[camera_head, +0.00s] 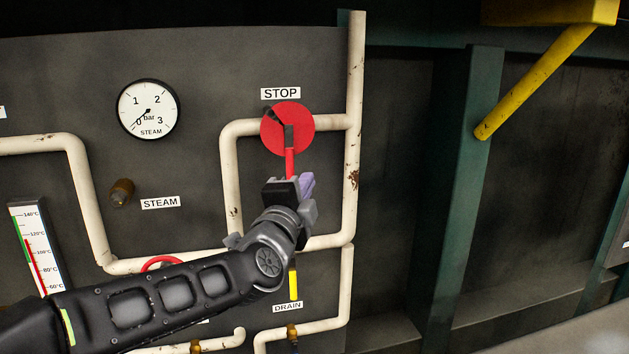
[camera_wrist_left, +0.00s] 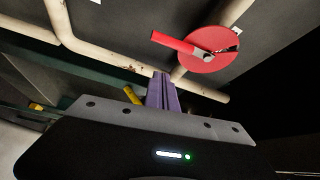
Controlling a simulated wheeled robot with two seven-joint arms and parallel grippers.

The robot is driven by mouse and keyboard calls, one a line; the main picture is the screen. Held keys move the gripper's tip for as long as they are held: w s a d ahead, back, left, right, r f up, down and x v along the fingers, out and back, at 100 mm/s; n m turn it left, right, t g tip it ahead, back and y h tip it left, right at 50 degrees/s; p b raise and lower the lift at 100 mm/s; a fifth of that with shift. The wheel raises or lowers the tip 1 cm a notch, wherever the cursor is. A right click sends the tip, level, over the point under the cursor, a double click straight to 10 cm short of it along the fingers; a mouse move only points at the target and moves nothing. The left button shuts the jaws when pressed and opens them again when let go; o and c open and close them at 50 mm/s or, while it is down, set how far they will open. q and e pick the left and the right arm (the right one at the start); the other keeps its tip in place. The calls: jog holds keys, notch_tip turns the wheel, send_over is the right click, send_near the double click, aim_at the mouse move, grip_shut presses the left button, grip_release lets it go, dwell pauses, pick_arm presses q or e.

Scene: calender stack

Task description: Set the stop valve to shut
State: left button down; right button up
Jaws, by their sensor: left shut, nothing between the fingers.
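The stop valve (camera_head: 299,117) is a round red disc under the STOP label, on cream pipework at the panel's right. Its red lever (camera_head: 290,163) points straight down in the head view, and its lower end is hidden behind my gripper. In the left wrist view the disc (camera_wrist_left: 215,62) and lever (camera_wrist_left: 172,42) show whole. My left gripper (camera_head: 306,184) is just below the lever, its purple fingers (camera_wrist_left: 162,92) closed together with nothing between them. In the wrist view the fingertips are apart from the lever. My right gripper is out of view.
The STEAM gauge (camera_head: 148,109) and a brass fitting (camera_head: 122,192) are on the panel to the left. A yellow drain lever (camera_head: 294,285) hangs below my left wrist. A vertical pipe (camera_head: 354,100) runs close right of the valve. A green post (camera_head: 466,190) stands farther right.

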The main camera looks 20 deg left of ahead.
pick_arm(q)
jog(key=s, duration=0.4)
jog(key=shift+d, duration=0.4)
